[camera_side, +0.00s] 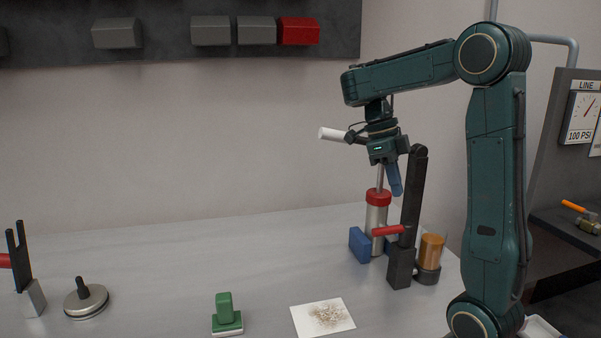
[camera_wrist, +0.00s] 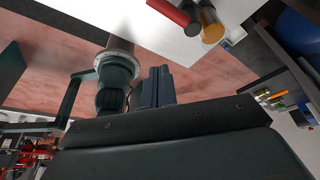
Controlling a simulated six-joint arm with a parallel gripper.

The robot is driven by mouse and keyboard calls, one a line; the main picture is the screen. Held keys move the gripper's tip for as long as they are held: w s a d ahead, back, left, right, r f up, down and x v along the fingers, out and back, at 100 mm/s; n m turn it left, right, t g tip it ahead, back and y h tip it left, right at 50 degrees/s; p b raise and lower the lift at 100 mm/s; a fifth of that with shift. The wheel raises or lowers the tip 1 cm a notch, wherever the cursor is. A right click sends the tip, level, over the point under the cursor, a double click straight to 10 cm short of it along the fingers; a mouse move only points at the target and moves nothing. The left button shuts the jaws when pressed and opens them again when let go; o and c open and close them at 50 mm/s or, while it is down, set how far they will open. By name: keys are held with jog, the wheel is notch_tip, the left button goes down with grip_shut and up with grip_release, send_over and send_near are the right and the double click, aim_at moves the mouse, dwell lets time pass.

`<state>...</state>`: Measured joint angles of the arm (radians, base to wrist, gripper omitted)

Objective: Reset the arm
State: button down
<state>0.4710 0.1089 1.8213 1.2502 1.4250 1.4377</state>
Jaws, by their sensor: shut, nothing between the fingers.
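My gripper (camera_side: 395,180) hangs from the raised, bent arm in the side view, its blue fingers shut and pointing down with nothing held. It is above the workbench (camera_side: 170,262), close to the red-capped metal cylinder (camera_side: 376,222) and the black upright bar (camera_side: 413,195) in the picture. I cannot tell the depth gap to them. In the wrist view my shut blue-grey fingers (camera_wrist: 157,86) show together at the middle.
A blue block (camera_side: 360,244) and an amber jar (camera_side: 431,250) flank the cylinder and bar. A stained white card (camera_side: 323,317), a green block (camera_side: 226,313), a knobbed metal disc (camera_side: 86,300) and a black fork (camera_side: 20,258) stand apart. The bench's back left is clear.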

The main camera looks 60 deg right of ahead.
jog(key=s+a+f+m+t, duration=0.1)
jog(key=a+m+t, duration=0.3)
jog(key=a+m, duration=0.6)
jog(key=s+a+f+m+t, duration=0.1)
jog(key=a+m+t, duration=0.4)
jog(key=m, duration=2.1)
jog(key=a, duration=0.5)
jog(key=shift+s+t, duration=0.25)
jog(key=shift+t, duration=0.05)
